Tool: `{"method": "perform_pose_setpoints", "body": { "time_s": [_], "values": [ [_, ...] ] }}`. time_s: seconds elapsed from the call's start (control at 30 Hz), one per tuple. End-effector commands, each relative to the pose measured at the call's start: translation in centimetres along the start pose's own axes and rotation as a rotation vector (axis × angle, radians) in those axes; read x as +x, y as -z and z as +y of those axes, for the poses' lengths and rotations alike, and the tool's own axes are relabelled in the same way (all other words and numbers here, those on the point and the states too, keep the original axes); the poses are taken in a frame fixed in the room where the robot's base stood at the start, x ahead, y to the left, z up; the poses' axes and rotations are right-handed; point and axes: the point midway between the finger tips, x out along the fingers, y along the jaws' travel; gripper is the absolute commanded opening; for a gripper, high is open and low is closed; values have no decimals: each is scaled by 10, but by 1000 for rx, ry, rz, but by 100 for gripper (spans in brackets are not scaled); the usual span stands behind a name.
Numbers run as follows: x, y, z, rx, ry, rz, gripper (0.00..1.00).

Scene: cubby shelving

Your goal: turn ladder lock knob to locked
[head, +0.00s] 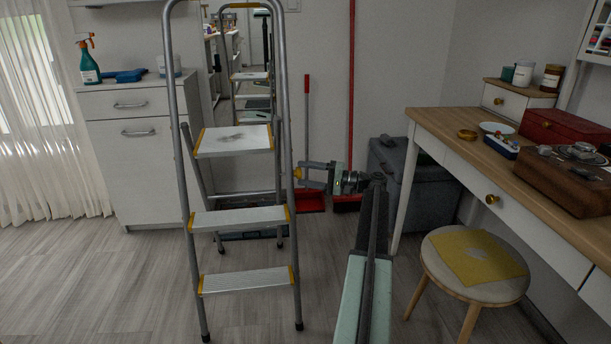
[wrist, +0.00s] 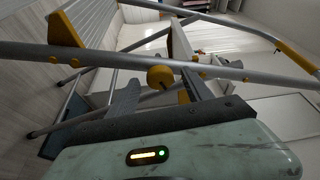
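The stepladder (head: 238,217) stands unfolded left of centre in the head view, with grey rails and yellow-trimmed steps. Its round yellow lock knob (wrist: 160,77) sits on the side rail in the wrist view and shows small in the head view (head: 297,173). My gripper (head: 304,175) is at the ladder's right rail, its two fingers apart. In the wrist view the gripper's fingers (wrist: 158,84) lie either side of the knob, with gaps visible. I cannot tell whether the fingertips reach past the knob or stop just short. The lock's setting cannot be read.
A wooden desk (head: 449,127) stands on the right with a round stool (head: 478,290) before it. A grey bin (head: 424,190) and red-handled tools (head: 306,130) stand behind my arm. A white cabinet (head: 133,160) is left of the ladder. Floor at front left is clear.

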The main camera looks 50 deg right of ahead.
Motion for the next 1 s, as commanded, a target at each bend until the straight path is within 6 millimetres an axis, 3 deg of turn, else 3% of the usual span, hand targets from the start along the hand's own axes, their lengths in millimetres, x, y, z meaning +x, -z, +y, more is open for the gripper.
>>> {"method": "perform_pose_setpoints", "body": {
  "time_s": [0.17,0.53,1.0],
  "values": [
    [-13,0,0,0,0,1,59],
    [-76,0,0,0,0,1,59],
    [-76,-1,0,0,0,-2,59]
  ]
}}
